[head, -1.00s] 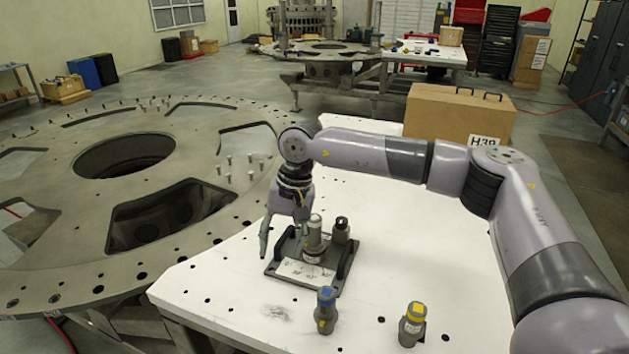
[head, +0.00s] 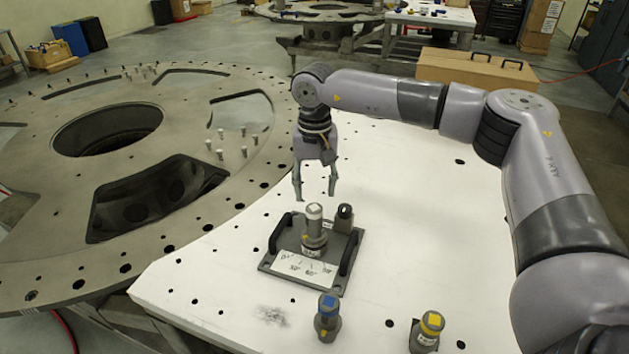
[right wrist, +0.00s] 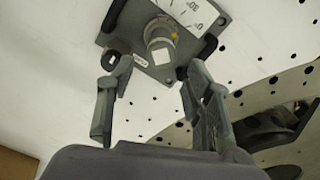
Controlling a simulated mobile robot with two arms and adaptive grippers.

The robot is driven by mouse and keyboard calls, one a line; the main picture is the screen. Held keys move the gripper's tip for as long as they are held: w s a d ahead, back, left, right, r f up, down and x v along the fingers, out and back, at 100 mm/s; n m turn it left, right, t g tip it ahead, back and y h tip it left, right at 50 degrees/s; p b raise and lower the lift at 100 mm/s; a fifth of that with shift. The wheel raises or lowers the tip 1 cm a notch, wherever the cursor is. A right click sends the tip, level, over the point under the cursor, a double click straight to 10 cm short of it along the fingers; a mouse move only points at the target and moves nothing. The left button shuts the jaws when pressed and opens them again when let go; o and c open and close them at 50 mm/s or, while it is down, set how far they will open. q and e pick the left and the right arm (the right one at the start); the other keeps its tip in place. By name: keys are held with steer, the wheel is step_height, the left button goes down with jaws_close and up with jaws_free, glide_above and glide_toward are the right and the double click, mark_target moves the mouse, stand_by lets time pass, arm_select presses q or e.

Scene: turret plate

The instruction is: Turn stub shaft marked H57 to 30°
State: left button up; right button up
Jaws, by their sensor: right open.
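A grey stub shaft (head: 314,226) with a pale top stands upright on a dark grey fixture plate (head: 270,266) with two black handles. A white scale label (head: 303,268) with degree marks lies in front of it. The shaft's square end (right wrist: 160,53) and a yellow mark on its collar show in the right wrist view. I cannot read H57 on it. My right gripper (head: 315,196) is open and empty, pointing down above and behind the shaft, apart from it. In the wrist view its fingers (right wrist: 155,75) are spread below the shaft. My left gripper is out of view.
A short post with a dark hole (head: 345,212) stands on the fixture beside the shaft. A blue-topped stub (head: 328,316) and a yellow-topped stub (head: 427,330) stand at the table's front. A large ring plate (head: 60,215) lies left. The white table (head: 430,240) is clear at right.

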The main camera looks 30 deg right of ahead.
mark_target(314, 207)
step_height(314, 207, down, 3)
steer(key=shift+f+b, duration=0.1)
steer(key=shift+b, duration=0.7)
steer(key=shift+a+f, duration=0.1)
steer(key=shift+f, duration=0.2)
steer(key=shift+f+b, duration=0.4)
steer(key=shift+b, duration=0.15)
steer(key=shift+f+b, duration=0.35)
steer(key=shift+f, duration=0.4)
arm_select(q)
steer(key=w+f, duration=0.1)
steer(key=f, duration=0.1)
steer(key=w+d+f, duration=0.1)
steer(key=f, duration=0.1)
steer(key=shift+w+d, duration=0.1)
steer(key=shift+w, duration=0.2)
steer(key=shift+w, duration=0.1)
